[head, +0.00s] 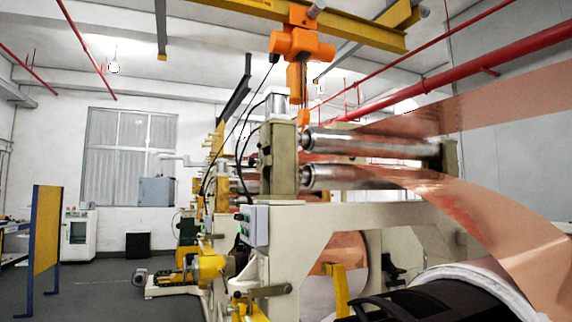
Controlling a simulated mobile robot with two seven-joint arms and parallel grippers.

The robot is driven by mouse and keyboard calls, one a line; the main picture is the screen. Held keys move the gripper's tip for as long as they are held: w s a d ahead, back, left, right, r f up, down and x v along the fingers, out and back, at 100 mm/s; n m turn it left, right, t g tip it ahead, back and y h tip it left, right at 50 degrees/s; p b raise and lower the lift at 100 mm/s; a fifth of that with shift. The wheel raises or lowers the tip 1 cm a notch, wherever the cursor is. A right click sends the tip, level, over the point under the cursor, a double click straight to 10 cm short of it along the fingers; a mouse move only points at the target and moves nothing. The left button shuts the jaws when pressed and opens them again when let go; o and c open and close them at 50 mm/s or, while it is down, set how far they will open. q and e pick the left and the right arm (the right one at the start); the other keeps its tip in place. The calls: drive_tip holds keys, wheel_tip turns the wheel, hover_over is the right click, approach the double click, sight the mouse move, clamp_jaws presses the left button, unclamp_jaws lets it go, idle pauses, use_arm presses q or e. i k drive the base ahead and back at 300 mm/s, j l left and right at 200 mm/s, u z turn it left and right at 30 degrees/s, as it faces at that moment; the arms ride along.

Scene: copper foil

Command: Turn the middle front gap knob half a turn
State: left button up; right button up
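I cannot make out the middle front gap knob in the head view; no knob is clear enough to name. The foil machine (335,212) fills the centre and right, with a pale frame. Its upper steel roller (365,143) and lower steel roller (345,178) lie one above the other, with copper foil (480,205) running off to the right. A grey control box (254,225) with small buttons sits on the frame's left end. Neither of my grippers shows in this view.
An orange hoist (299,42) hangs from a yellow overhead beam (365,38). A yellow panel (46,228) stands at the left, with a white cabinet (78,235) behind it. Dark floor (95,285) is open at the lower left. A black and white cylindrical form fills the lower right.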

sight(251, 162)
drive_tip(key=i+j+z, duration=0.2)
drive_tip(key=z, duration=0.15)
drive_tip(key=i+j+z, duration=0.15)
drive_tip(key=j+z, duration=0.15)
drive_tip(key=j, duration=0.15)
drive_tip(key=i+j+z, duration=0.15)
drive_tip(key=j+z, duration=0.5)
drive_tip(key=j, duration=0.15)
drive_tip(key=i, duration=0.05)
